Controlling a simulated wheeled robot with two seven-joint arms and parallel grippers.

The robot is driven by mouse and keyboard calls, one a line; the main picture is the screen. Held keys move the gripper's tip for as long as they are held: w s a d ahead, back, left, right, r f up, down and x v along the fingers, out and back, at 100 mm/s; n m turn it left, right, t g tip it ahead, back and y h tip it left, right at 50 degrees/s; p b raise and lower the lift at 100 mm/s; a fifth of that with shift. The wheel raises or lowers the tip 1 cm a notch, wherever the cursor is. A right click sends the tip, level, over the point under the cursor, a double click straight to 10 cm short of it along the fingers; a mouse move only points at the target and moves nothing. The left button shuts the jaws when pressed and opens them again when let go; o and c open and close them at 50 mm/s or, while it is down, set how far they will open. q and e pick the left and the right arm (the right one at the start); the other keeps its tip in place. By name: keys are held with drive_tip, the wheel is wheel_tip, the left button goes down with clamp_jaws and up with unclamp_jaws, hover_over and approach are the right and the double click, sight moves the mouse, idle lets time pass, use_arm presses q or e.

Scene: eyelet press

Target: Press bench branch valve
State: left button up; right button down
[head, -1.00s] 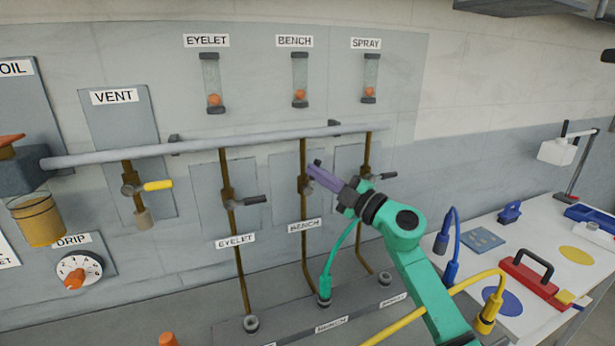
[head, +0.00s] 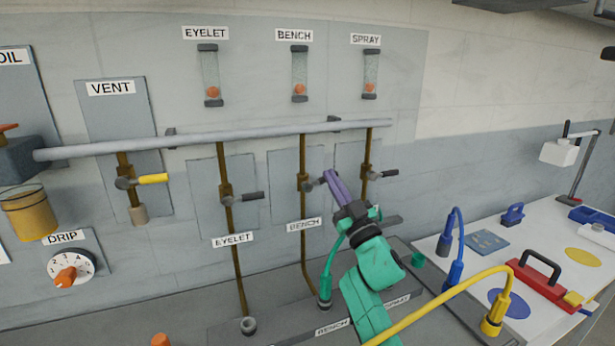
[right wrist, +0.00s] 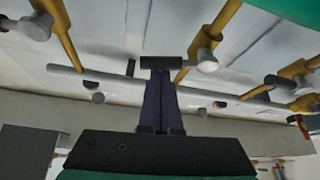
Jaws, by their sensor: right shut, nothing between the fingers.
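The bench branch valve (head: 305,183) sits on the middle brown pipe above the lower BENCH label (head: 303,225). Its dark handle points right, partly hidden behind my fingers. My right gripper (head: 329,175) is shut and empty, its purple fingers pointing up just right of the valve body, at the handle. In the right wrist view the shut fingertips (right wrist: 161,74) meet the dark handle (right wrist: 160,62) in the picture; I cannot tell if they touch. The bench sight tube (head: 299,75) holds an orange ball near its bottom. My left gripper is out of view.
The eyelet valve (head: 227,196) is on the left and the spray valve (head: 368,173) on the right, handles pointing right. A grey header pipe (head: 230,139) runs above. A green hose (head: 328,262) stands below. A yellow hose (head: 440,308) crosses at lower right.

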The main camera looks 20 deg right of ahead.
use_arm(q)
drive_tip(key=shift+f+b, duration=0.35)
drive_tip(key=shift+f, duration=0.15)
use_arm(e)
drive_tip(key=shift+d+f+m+h, duration=0.15)
drive_tip(key=shift+f+m+h, duration=0.4)
drive_tip(key=shift+m+h, duration=0.3)
drive_tip(key=shift+f+y, duration=0.1)
drive_tip(key=shift+y, duration=0.15)
